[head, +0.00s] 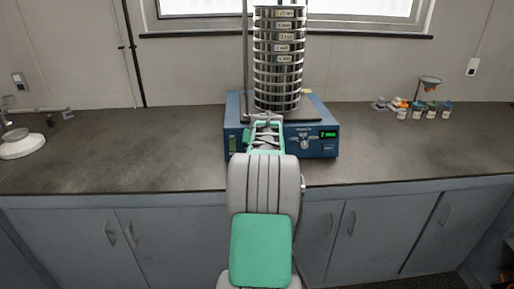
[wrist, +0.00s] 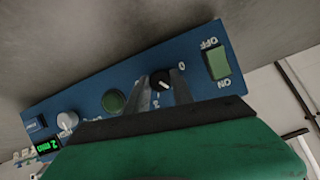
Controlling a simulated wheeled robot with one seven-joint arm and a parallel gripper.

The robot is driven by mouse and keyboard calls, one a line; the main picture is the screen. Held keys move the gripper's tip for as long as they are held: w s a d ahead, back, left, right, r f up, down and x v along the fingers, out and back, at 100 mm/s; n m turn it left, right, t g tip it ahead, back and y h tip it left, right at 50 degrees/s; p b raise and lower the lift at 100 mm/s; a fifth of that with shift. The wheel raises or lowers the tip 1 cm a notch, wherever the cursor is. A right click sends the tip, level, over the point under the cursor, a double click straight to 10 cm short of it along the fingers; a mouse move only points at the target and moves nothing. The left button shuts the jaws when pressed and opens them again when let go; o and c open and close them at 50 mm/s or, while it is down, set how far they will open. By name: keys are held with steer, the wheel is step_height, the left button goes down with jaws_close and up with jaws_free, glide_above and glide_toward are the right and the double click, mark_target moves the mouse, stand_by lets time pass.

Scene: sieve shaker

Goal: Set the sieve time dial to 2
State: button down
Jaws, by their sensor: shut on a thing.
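The blue sieve shaker (head: 316,150) stands on the counter with its front panel toward me. In the wrist view, a black dial (wrist: 160,80) with a white pointer mark sits on the blue panel (wrist: 205,48), with a printed 0 beside it. My gripper (wrist: 162,85) is shut on this dial, one finger on each side; in the head view my gripper (head: 266,125) is at the panel's left part and hides the dial. The pointer mark slants away from the 0; other scale marks are mostly hidden. The green display (wrist: 47,147) seems to read 2 min.
A tall sieve stack (head: 278,60) stands on the shaker beside a vertical rod. A green ON/OFF switch (wrist: 219,62), a round green button (wrist: 113,101) and a pale knob (wrist: 67,121) flank the dial. Small jars (head: 417,110) stand far right; the counter between is clear.

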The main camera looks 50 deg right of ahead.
stand_by(0.3)
steer(key=c, duration=1.1)
jaws_free()
steer(key=shift+r, duration=0.1)
steer(key=v, duration=0.7)
steer(key=shift+a+r, duration=0.2)
steer(key=shift+s, duration=0.15)
